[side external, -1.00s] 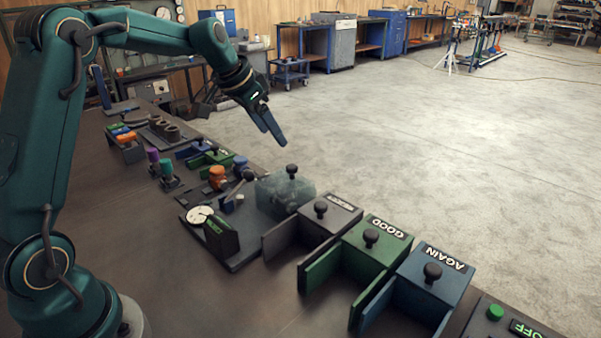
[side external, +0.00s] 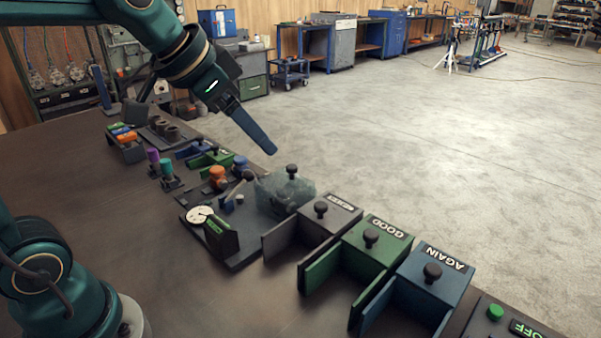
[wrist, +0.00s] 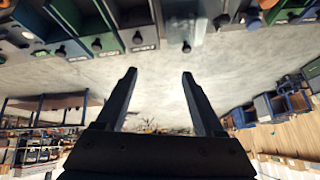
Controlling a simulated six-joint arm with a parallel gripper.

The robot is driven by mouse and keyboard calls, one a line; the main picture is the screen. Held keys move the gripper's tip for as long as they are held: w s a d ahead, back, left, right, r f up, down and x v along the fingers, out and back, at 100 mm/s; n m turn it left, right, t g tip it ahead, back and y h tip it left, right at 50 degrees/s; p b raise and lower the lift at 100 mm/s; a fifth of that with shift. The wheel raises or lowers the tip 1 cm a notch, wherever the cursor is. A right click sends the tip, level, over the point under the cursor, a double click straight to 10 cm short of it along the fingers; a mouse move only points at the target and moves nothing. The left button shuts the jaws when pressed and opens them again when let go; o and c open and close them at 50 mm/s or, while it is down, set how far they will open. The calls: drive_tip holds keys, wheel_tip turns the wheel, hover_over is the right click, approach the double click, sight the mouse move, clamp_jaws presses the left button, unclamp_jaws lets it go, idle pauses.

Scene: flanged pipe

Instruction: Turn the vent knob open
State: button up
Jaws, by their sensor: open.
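The gauge station sits mid-bench in the side view, with a round white dial (side external: 200,214), an orange knob (side external: 217,173), a blue knob (side external: 240,162) and a black-tipped lever (side external: 247,175). I cannot tell which of these is the vent knob; no vent label is readable. My gripper (side external: 270,150) hangs in the air above and behind a clear cover (side external: 291,193) with a black knob, touching nothing. In the wrist view its two fingers (wrist: 159,72) are spread with nothing between them.
Grey (side external: 328,210), green (side external: 374,240) and blue (side external: 435,270) bins with black knobs stand right of the station. A green button (side external: 495,312) is at the front right. Purple and green-topped posts (side external: 160,165) stand left of the station. The floor beyond is open.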

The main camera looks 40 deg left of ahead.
drive_tip(key=shift+s+d+f, duration=0.1)
drive_tip(key=shift+s+d, duration=0.25)
drive_tip(key=shift+s, duration=0.45)
drive_tip(key=shift+s+d+f, duration=0.1)
drive_tip(key=shift+s+d, duration=0.2)
drive_tip(key=shift+s, duration=0.5)
drive_tip(key=shift+c, duration=0.3)
